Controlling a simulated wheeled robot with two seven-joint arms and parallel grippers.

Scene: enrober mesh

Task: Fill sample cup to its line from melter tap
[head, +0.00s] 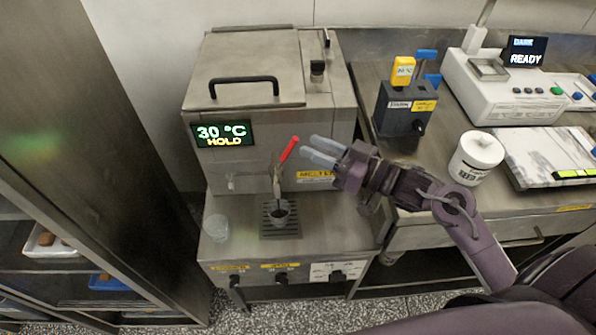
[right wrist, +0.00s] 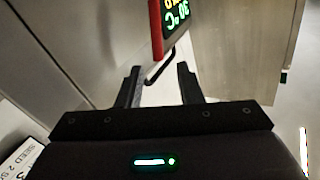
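The melter (head: 265,110) is a steel box whose display (head: 223,133) reads 30 °C HOLD. Its tap has a red lever (head: 289,150), tilted up to the right. A small cup (head: 280,214) stands on the dark drip grate (head: 281,231) below the tap; its inside looks dark, and its line and fill level are too small to tell. My right gripper (head: 315,150) is open and empty, just right of the red lever and apart from it. In the right wrist view its fingers (right wrist: 160,88) stand apart, with the red lever (right wrist: 156,32) beyond them. My left gripper is out of view.
A clear empty-looking cup (head: 216,228) stands left of the grate. Knobs (head: 281,278) line the front panel. At right are a dark block with a yellow-tagged part (head: 403,70), a white jar (head: 476,157) and a white instrument reading READY (head: 500,90). A rack stands at left.

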